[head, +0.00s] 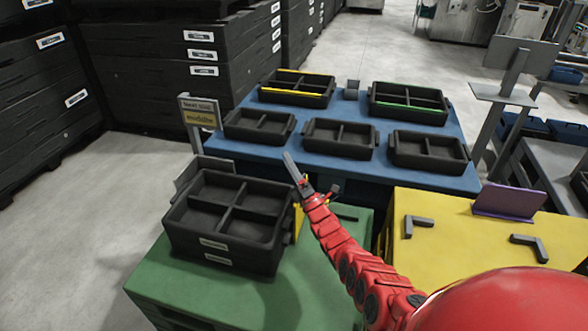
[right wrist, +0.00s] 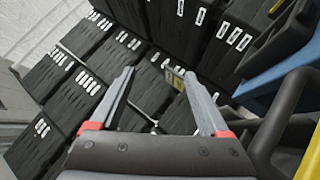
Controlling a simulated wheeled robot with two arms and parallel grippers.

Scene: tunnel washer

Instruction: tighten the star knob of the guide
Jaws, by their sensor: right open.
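My right gripper (head: 304,174) is open and empty, just right of the black crate stack (head: 222,222) on the green table (head: 150,275). Its two grey fingers stand apart in the right wrist view (right wrist: 158,74), with nothing between them. A yellow part (head: 299,222) shows beside the stack, partly hidden by my red right arm. A grey upright plate (head: 190,171) stands behind the stack. I cannot make out the star knob or tell which part is the guide. My left gripper is not in view.
A blue table (head: 349,176) behind holds several divided black trays. A yellow table (head: 450,250) at right has dark corner brackets and a purple plate (head: 508,203). A sign (head: 200,114) stands behind the crates. Tall stacks of black crates (head: 150,35) fill the back left.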

